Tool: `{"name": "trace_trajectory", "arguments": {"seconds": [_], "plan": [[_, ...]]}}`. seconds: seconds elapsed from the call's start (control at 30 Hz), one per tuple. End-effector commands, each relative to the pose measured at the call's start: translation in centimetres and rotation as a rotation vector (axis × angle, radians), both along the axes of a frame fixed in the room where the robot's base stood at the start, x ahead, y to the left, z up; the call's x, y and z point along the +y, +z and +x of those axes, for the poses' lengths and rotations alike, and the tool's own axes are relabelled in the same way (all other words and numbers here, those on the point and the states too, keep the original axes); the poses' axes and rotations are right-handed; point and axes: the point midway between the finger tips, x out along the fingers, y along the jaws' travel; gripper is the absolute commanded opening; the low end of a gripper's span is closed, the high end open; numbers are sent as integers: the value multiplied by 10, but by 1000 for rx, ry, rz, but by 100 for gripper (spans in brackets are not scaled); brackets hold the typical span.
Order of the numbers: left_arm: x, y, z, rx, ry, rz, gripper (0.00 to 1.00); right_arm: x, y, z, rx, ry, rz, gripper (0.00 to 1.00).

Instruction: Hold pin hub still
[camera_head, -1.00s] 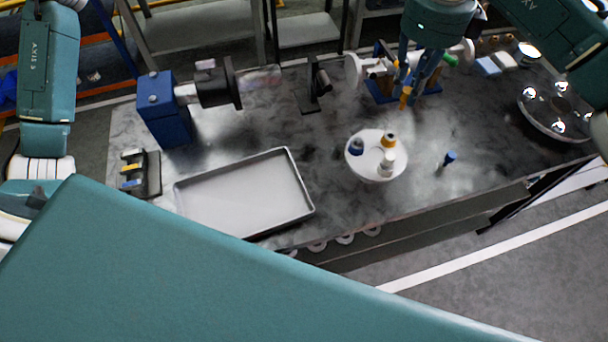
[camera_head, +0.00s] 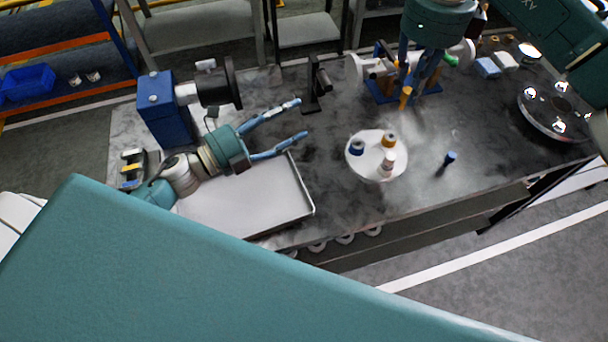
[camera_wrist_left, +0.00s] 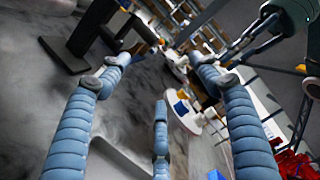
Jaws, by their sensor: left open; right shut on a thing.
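A shaft with a white disc (camera_head: 353,70) at its left end sits on a blue stand (camera_head: 380,94) at the back of the bench. A small black stand (camera_head: 312,104) with a short cylinder on top is left of it. I cannot tell which part is the pin hub. My left gripper (camera_head: 302,118) is open and empty above the bench, just in front of the black stand and apart from it. My right gripper (camera_head: 410,88) reaches down at the blue stand, shut on a small orange piece (camera_head: 405,98); its fingers partly hide the shaft.
A grey tray (camera_head: 250,236) lies below my left arm. A blue block with a dark flanged motor (camera_head: 165,110) is behind it. A white round plate (camera_head: 377,170) holds several small parts. A blue peg (camera_head: 450,158) stands to its right. The bench between plate and stands is clear.

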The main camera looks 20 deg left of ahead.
Motion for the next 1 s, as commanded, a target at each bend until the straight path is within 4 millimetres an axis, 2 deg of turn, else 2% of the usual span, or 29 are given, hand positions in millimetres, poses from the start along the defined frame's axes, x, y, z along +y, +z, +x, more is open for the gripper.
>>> {"name": "trace_trajectory", "arguments": {"seconds": [0.03, 0.2, 0.3, 0.4, 0.57, 1.0], "plan": [[-16, -16, -20, 39, -26, -30, 64, 0, 0, 0, 0, 0, 0, 0], [-53, -47, -69, 124, -86, -108, 64, 0, 0, 0, 0, 0, 0, 0], [-66, -56, -87, 153, -105, -138, 64, 0, 0, 0, 0, 0, 0, 0], [-74, -60, -96, 167, -116, -153, 64, 0, 0, 0, 0, 0, 0, 0], [-84, -60, -89, 169, -119, -160, 64, 0, 0, 0, 0, 0, 0, 0], [-139, -59, -30, 167, -120, -158, 64, 0, 0, 0, 0, 0, 0, 0]]}}
